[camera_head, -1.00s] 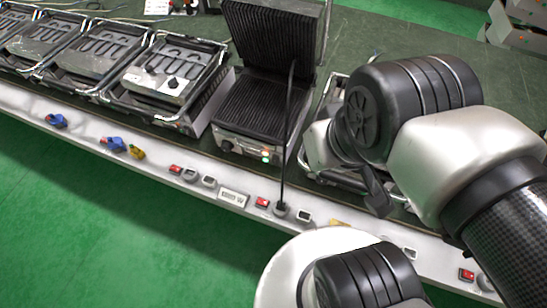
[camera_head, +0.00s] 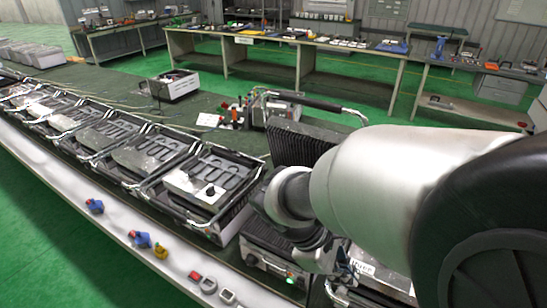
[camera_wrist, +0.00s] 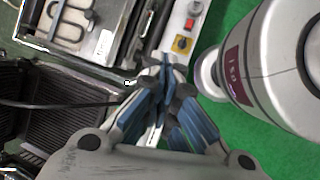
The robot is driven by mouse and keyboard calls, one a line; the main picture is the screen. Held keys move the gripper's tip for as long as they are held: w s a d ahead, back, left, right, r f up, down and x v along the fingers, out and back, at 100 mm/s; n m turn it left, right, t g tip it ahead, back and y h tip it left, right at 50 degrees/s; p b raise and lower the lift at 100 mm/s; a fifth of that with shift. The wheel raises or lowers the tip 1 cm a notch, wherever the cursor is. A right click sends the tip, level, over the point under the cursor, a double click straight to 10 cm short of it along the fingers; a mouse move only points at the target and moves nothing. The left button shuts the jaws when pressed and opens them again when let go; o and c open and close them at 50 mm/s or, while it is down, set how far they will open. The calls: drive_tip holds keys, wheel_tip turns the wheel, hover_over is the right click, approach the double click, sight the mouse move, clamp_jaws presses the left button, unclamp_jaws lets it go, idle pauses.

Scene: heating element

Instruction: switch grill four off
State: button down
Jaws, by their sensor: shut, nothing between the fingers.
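An open grill with a black ribbed lid (camera_head: 300,145) stands in the middle of the head view, partly hidden by my arm. Its front panel (camera_head: 262,258) has a knob and a lit green light. A red switch (camera_wrist: 189,23) and a yellow-plated dark knob (camera_wrist: 182,44) sit on the strip just beyond the fingertips. I cannot tell which grill is number four.
Green floor lies in front. Other workbenches (camera_head: 290,55) stand at the back.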

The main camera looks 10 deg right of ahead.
sight(300, 284)
drive_tip(key=w+a+f+n+t+h, duration=0.1)
drive_tip(key=w+a+f+n+h, duration=0.15)
drive_tip(key=f+n, duration=0.35)
drive_tip(key=w+a+f+n+t+h, duration=0.1)
drive_tip(key=w+f+n+t+h, duration=0.1)
drive_tip(key=w+f+n, duration=0.3)
drive_tip(key=w+a+f+n+t+h, duration=0.1)
drive_tip(key=w+a+f+n+h, duration=0.1)
drive_tip(key=f+n, duration=0.45)
drive_tip(key=s+a+f+n+t+y, duration=0.1)
drive_tip(key=a+f+n+t, duration=0.2)
drive_tip(key=f+n, duration=0.5)
drive_tip(key=s+a+f+n+t+y, duration=0.2)
drive_tip(key=f+n+t, duration=0.4)
drive_tip(key=f, duration=0.8)
drive_tip(key=a+n, duration=0.1)
drive_tip(key=n, duration=0.2)
drive_tip(key=shift+s+f, duration=0.25)
drive_tip(key=shift+f, duration=0.15)
drive_tip(key=shift+d+y, duration=0.1)
drive_tip(key=shift+y, duration=0.15)
